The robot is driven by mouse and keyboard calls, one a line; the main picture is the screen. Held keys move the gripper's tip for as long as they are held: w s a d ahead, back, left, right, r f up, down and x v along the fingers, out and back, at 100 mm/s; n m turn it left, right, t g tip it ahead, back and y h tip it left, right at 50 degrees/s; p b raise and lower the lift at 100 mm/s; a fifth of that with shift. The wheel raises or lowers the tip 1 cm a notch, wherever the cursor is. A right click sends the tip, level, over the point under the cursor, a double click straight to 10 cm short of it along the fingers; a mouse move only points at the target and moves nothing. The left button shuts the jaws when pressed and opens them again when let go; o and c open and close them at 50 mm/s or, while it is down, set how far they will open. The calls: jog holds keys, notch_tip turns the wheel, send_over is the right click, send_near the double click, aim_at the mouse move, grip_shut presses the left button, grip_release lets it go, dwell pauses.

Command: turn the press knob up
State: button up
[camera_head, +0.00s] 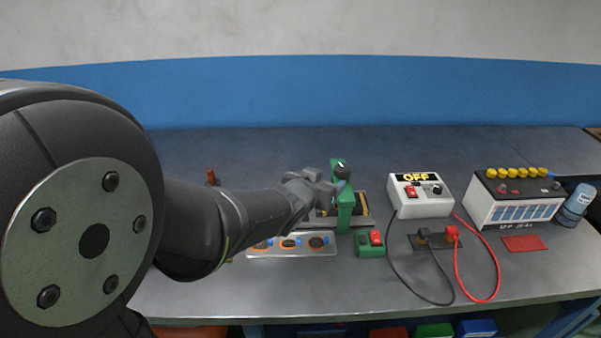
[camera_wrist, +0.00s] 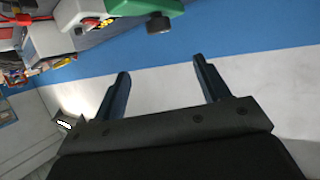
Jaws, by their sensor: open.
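The green press (camera_head: 345,212) stands upright on the bench, right of my gripper in the head view. Its dark round knob (camera_head: 343,172) sits near the top, with a small white mark just above it. In the wrist view, part of the green press (camera_wrist: 142,8) is at the top edge, with the dark knob (camera_wrist: 158,24) below it. My gripper (camera_head: 324,185) is close to the left of the press in the head view. In the wrist view my gripper (camera_wrist: 160,68) is open and empty, its fingers apart from the knob. My gripper partly hides the press base.
A metal tray (camera_head: 285,250) with round parts lies in front. A green box with a red button (camera_head: 371,243) is beside the press. A white box reading OFF (camera_head: 420,206), a battery (camera_head: 515,212) and black and red cables (camera_head: 482,299) are at right.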

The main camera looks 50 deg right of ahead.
jog(key=s+d+r+m+g+h, duration=0.1)
jog(key=d+r+m+g+h, duration=0.4)
jog(key=d+r+m+g, duration=0.75)
jog(key=m+t+y, duration=0.4)
jog(key=m+y, duration=0.2)
jog(key=y, duration=1.1)
send_near(342, 167)
jog(key=shift+n, duration=0.25)
jog(key=x, duration=0.9)
jog(key=shift+c, duration=0.2)
jog(key=c, duration=0.9)
